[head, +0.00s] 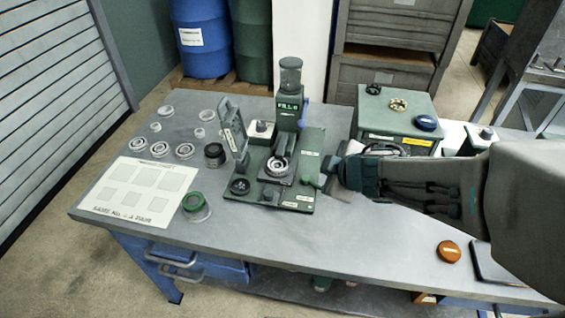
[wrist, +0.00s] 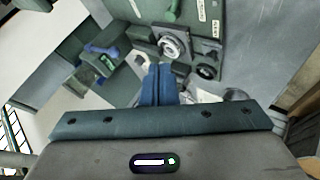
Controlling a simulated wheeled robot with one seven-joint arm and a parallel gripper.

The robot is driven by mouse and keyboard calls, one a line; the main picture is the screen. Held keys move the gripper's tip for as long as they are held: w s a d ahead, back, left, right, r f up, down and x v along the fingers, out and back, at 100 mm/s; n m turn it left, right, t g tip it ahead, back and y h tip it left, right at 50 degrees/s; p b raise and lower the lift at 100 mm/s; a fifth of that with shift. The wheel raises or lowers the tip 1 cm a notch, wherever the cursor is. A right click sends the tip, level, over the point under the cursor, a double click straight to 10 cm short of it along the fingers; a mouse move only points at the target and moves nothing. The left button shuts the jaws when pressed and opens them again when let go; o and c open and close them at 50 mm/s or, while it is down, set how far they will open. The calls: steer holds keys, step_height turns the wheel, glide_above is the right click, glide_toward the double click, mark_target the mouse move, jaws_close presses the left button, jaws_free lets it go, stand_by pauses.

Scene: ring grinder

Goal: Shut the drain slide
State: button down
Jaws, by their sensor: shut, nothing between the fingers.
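The ring grinder is a dark green machine on a base plate (head: 299,192), with a round ring seat (head: 277,167) in its middle and a tower marked FILL (head: 290,105) behind. A small green block with a knob (head: 315,179) sticks out at the plate's right edge; it may be the drain slide, but I cannot read its label or tell its position. My gripper (head: 337,170) is just right of that block, partly hidden by my arm. In the wrist view my blue fingers (wrist: 158,84) are together and empty, near the ring seat (wrist: 171,46). Contact cannot be told.
A green box (head: 395,118) with caps on top stands behind my arm. A white sheet (head: 140,190), clear rings and a green-rimmed jar (head: 196,205) are at the left. An orange cap (head: 449,251) lies at the front right. The table's front middle is clear.

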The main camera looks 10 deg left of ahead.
mark_target(270, 194)
steer(key=s+a+f+n+g+y, duration=0.2)
steer(key=s+a+f+n+g, duration=0.3)
steer(key=s+a, duration=0.1)
steer(key=b+x, duration=0.1)
steer(key=x, duration=0.2)
steer(key=b+x, duration=0.1)
steer(key=x, duration=0.2)
steer(key=b+x, duration=0.2)
steer(key=x, duration=0.2)
steer(key=shift+s+d+f, duration=0.15)
steer(key=shift+d+f, duration=0.1)
steer(key=shift+f, duration=0.05)
steer(key=w, duration=0.1)
steer(key=w+a+p, duration=0.1)
steer(key=w, duration=0.1)
steer(key=shift+r, duration=0.2)
steer(key=shift+w+a, duration=0.25)
steer(key=shift+w, duration=0.2)
